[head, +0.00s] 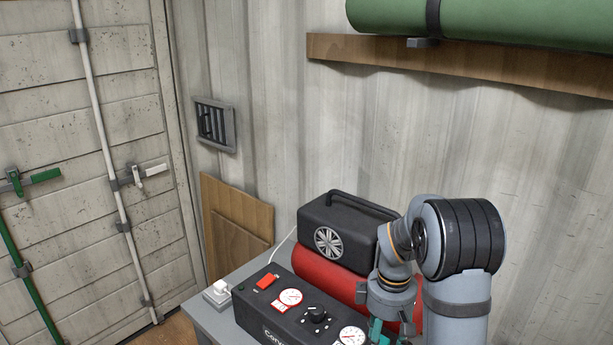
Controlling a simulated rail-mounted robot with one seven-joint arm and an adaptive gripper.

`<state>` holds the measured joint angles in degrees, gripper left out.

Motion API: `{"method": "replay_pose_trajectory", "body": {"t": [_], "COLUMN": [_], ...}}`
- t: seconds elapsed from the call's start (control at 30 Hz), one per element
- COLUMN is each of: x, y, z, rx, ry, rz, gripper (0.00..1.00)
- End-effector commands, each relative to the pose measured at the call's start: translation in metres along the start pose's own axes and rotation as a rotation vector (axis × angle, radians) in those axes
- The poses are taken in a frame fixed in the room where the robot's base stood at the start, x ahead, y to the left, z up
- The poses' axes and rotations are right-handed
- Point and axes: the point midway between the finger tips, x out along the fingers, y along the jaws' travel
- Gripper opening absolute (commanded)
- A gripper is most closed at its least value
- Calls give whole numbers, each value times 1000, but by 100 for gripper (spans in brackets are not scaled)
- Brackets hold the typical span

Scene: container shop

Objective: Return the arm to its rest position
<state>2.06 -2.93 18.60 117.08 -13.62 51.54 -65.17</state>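My arm (464,240), grey with black joint covers, rises at the lower right. Its elbow bends over and the forearm points down in front of the compressor (290,322). Teal parts (377,331) show below my wrist at the bottom edge of the picture; they may belong to my gripper. The fingertips are not visible, so I cannot tell whether my gripper is open or shut, or whether it touches anything.
The black compressor panel has gauges, a knob and a red switch. Behind it are a red tank (325,280) and a black motor housing (342,232) on a grey bench (212,322). A wooden shelf (460,68) holds a green roll (500,18). Container doors (80,150) stand left.

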Motion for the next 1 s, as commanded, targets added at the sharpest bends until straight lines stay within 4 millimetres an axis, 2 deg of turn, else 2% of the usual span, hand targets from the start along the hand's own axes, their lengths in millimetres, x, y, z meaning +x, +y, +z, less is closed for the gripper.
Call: {"method": "replay_pose_trajectory", "body": {"t": [0.27, 0.47, 0.67, 1.0], "x": [-3, -19, -52, -122], "y": [0, 1, 2, 0], "z": [0, -1, -1, 0], "rx": [-1, 0, -2, 0], "ry": [0, 2, 3, 1], "rz": [1, 3, 5, 3], "gripper": [50, 50, 50, 50]}}
